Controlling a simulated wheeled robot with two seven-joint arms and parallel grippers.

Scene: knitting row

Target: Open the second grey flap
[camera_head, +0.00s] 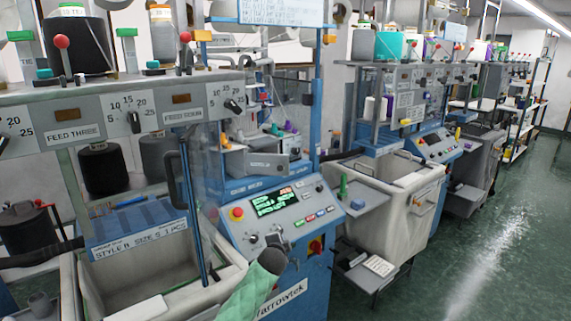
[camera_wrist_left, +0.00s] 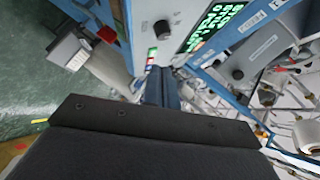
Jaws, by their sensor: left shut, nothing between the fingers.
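A grey labelled panel (camera_head: 264,165), which looks like a flap, sits above the control panel of the near blue machine. I cannot tell whether it is open. A grey labelled plate also shows in the left wrist view (camera_wrist_left: 262,58), beside the lit screen. I cannot tell which flap counts as the second. My left gripper (camera_wrist_left: 160,84) is shut and empty in the left wrist view, its dark fingers pointing towards the control panel and apart from the plate. My right gripper is not in view.
The near machine has a lit screen (camera_head: 271,203) and a red stop button (camera_head: 316,246). A transparent door with a dark handle (camera_head: 171,180) stands left of it. A pale bin (camera_head: 422,207) stands to the right. The green floor (camera_head: 500,240) is clear at the far right.

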